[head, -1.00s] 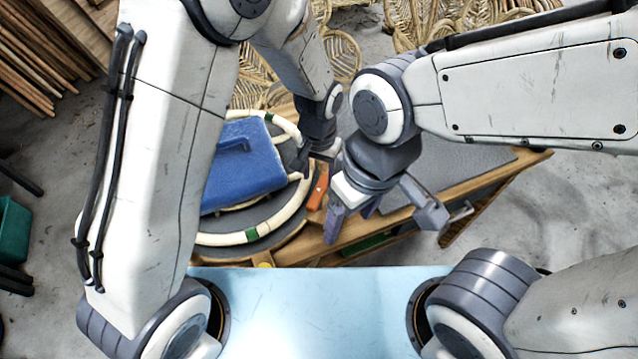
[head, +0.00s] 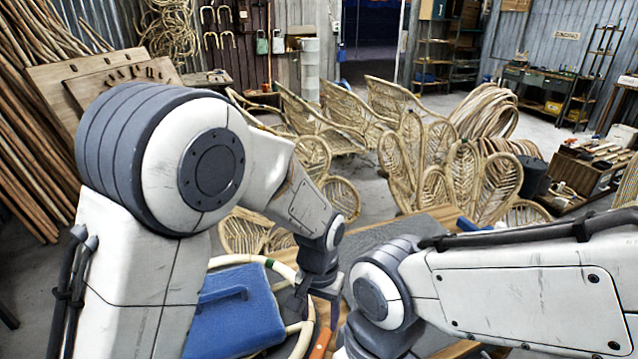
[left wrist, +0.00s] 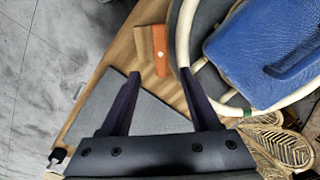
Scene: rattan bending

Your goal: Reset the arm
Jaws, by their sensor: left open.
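My left gripper (head: 320,293) hangs over the work table, beside the blue case (head: 240,318), in the head view. In the left wrist view its two fingers (left wrist: 159,78) are apart with nothing between them. The pale rattan ring (left wrist: 183,35) curves just beyond the right finger, around the blue case (left wrist: 262,55). An orange-handled object (left wrist: 160,50) lies on the wood past the fingertips. It also shows at the bottom of the head view (head: 321,343). My right arm comes in from the right; its gripper is below the picture edge.
The wooden table (head: 447,216) has a dark grey mat (head: 400,230). Several woven rattan chairs (head: 460,175) stand behind it. Rattan coils (head: 490,115) lie farther back. Poles (head: 25,150) lean at the left. A crate of tools (head: 590,165) stands at the right.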

